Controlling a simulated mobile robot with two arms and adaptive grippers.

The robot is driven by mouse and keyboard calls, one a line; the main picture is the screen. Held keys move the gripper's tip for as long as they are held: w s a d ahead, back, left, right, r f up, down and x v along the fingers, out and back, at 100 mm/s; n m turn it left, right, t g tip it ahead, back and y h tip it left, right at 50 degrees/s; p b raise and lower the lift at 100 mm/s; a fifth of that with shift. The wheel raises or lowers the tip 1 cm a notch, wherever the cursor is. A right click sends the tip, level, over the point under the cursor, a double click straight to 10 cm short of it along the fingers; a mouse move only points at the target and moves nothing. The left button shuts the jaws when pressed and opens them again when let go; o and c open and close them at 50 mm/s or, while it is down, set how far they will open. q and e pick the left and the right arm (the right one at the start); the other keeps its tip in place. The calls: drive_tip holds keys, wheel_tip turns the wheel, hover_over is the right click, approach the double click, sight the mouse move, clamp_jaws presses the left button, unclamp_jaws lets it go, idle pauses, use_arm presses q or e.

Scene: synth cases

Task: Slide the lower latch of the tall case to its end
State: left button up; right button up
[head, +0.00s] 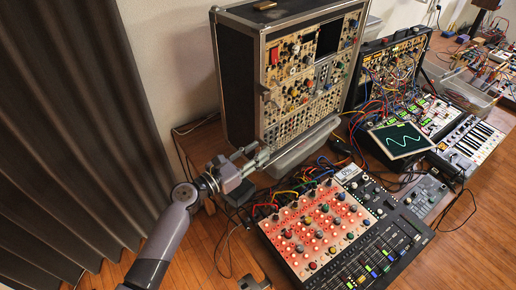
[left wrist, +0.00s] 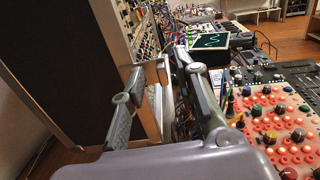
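The tall case (head: 237,75) stands against the wall, a black cabinet with metal edges and a panel of knobs and jacks. It also shows in the left wrist view (left wrist: 60,65), its dark side at the left. My left gripper (head: 255,153) is at its lower front corner. In the left wrist view its two fingers (left wrist: 174,62) are apart with nothing clearly between them, and the case's lower front edge is beside the left finger. I cannot make out the lower latch; the gripper may hide it. A small grey piece at the head view's bottom edge may be my right gripper (head: 254,283).
A mixer with a glowing red panel (head: 320,228) lies just right of my left gripper. A small screen (head: 401,139), a keyboard (head: 478,138) and a second synth case (head: 392,60) stand further right. Cables run between them. A dark curtain (head: 70,130) hangs at the left.

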use_arm(q)
drive_tip(key=shift+w+d, duration=0.35)
drive_tip(key=shift+d, duration=0.05)
clamp_jaws()
idle(0.7)
